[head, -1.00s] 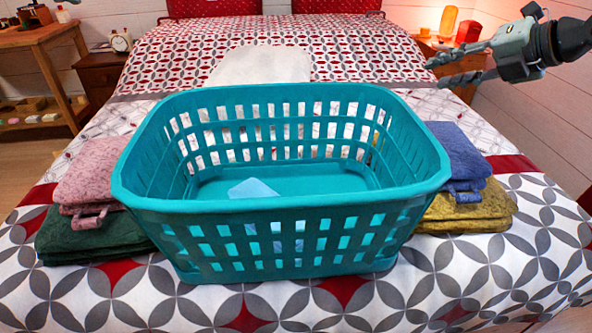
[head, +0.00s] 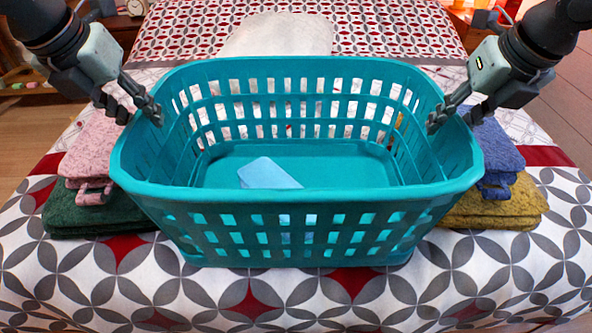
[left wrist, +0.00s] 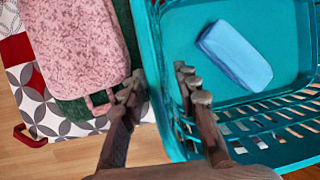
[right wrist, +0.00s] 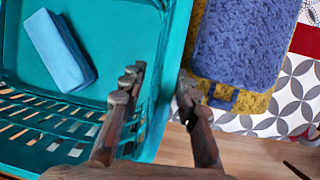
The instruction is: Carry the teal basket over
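The teal basket (head: 300,190) stands upright on the bed, with a light blue folded cloth (head: 268,173) on its floor. My left gripper (head: 136,112) is at the basket's left rim, open, with one finger inside and one outside the wall. The left wrist view shows the rim (left wrist: 150,60) between those fingers. My right gripper (head: 456,118) is open at the right rim in the same way. The right wrist view shows the wall (right wrist: 165,75) between its fingers. Whether any finger touches the rim cannot be told.
A pink towel (head: 90,150) on a dark green one (head: 95,215) lies left of the basket. A blue towel (head: 497,155) on a mustard one (head: 500,207) lies right, close to the wall. A pale flat thing (head: 275,35) lies behind. The patterned bed (head: 250,300) is clear in front.

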